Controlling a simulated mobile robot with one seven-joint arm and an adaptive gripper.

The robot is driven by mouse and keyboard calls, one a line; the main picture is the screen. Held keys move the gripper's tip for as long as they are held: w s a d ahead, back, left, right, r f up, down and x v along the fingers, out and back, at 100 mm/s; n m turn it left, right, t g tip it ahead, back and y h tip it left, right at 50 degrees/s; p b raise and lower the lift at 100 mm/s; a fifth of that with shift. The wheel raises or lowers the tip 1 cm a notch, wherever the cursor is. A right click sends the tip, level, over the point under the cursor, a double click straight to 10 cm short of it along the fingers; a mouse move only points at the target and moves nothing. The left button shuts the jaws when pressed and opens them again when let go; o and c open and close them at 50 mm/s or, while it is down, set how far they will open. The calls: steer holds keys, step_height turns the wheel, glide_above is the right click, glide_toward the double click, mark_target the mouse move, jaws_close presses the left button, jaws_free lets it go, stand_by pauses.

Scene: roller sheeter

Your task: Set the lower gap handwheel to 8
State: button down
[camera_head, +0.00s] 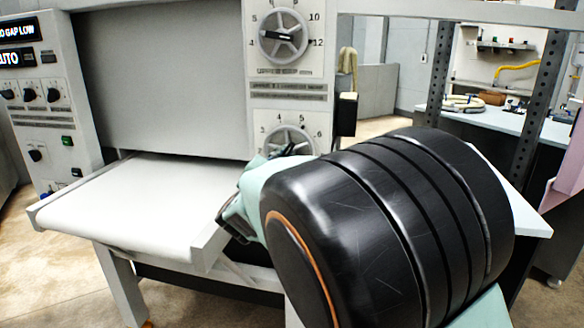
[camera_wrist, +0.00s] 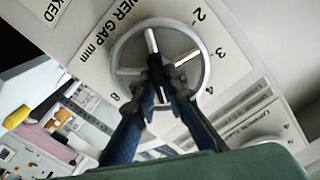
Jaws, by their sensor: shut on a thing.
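The lower gap handwheel (camera_head: 288,138) is a grey spoked wheel on the lower white dial plate. In the head view my arm hides its lower part. The wrist view shows the handwheel (camera_wrist: 204,72) close up, upside down, beside printed "LOWER GAP mm" lettering. Dial numbers 2, 3, 4 and 8 are readable around it. My gripper (camera_wrist: 160,88) has its dark fingers shut on the handwheel near its hub. The fingers cover the hub and part of the spokes, so I cannot read the wheel's setting.
An upper handwheel (camera_head: 283,36) sits above on the same column. A white feed table (camera_head: 125,200) juts out at left. A control panel (camera_head: 45,95) with knobs and displays stands far left. A pale-blue bench (camera_head: 500,120) is at right. My large black arm link covers the lower centre.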

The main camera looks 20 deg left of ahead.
steer(key=shift+m+b, duration=6)
steer(key=shift+m, duration=1)
steer(key=c, duration=2)
jaws_free()
steer(key=shift+o, duration=0.2)
steer(key=s, duration=1.2)
steer(key=shift+d, duration=0.45)
